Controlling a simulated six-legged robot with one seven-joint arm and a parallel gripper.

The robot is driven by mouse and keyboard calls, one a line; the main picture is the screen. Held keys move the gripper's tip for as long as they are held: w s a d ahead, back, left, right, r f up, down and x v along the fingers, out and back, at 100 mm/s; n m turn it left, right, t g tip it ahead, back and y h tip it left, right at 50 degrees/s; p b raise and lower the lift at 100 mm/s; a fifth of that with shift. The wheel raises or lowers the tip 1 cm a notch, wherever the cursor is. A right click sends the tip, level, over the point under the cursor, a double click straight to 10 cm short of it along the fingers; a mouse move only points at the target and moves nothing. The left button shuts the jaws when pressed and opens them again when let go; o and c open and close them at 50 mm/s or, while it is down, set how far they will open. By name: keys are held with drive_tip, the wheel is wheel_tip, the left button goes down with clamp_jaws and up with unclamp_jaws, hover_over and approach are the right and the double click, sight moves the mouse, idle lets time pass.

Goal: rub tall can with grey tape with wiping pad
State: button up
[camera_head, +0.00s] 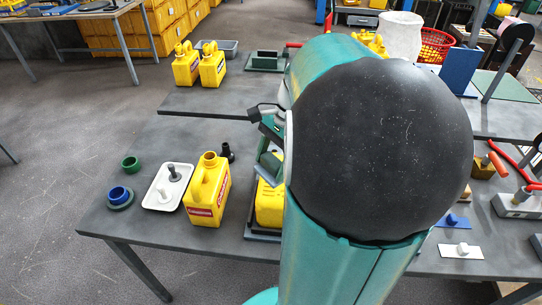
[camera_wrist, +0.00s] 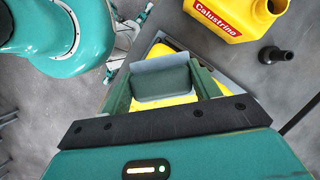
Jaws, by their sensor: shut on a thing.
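My gripper (camera_wrist: 164,92) is shut on the wiping pad (camera_wrist: 160,82), a grey-green block held between the two green fingers in the wrist view. A yellow can (camera_wrist: 188,98) is directly below the pad. I cannot tell whether pad and can touch. In the head view this yellow can (camera_head: 269,204) stands at the table's front, in or on a dark base, largely hidden by my arm. A light grey area shows around the pad in the wrist view; I cannot tell whether it is tape. My gripper (camera_head: 268,160) is partly hidden in the head view.
Left of my gripper stands an open yellow can with a red label (camera_head: 207,192), also in the wrist view (camera_wrist: 235,16). Near it are a dark nozzle (camera_head: 227,153), a white tray (camera_head: 151,203) and green and blue rings. Two yellow cans (camera_head: 212,65) stand behind.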

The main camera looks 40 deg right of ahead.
drive_tip(key=shift+r, duration=0.9)
